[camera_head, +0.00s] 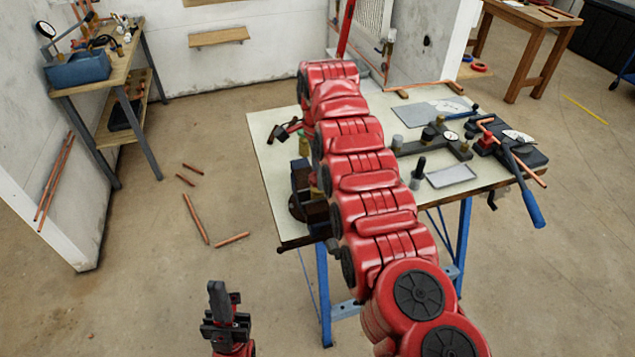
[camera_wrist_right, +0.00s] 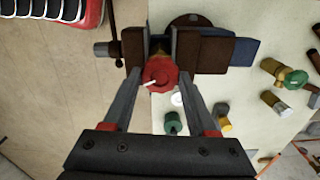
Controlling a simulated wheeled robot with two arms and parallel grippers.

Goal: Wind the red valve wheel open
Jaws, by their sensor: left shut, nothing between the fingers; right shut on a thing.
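The red valve wheel (camera_wrist_right: 161,73) is small and round, with a short white mark on its face. It sits on a brass body between the dark jaws of a bench vise (camera_wrist_right: 206,50), seen in the right wrist view. My right gripper (camera_wrist_right: 160,78) is shut on the wheel, one finger on each side. In the head view the vise (camera_head: 308,200) shows at the workbench's left edge, partly behind my red right arm, which hides the wheel and right gripper. My left gripper (camera_head: 218,297) is shut and empty, low in front, away from the bench.
The workbench (camera_head: 268,170) also bears a dark manifold with a gauge (camera_head: 450,136), a grey tray (camera_head: 451,176) and a blue-handled tool (camera_head: 527,190). Green-capped fittings (camera_wrist_right: 294,78) lie right of the vise. Copper pipes (camera_head: 196,219) lie on the floor. A side shelf (camera_head: 120,76) stands left.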

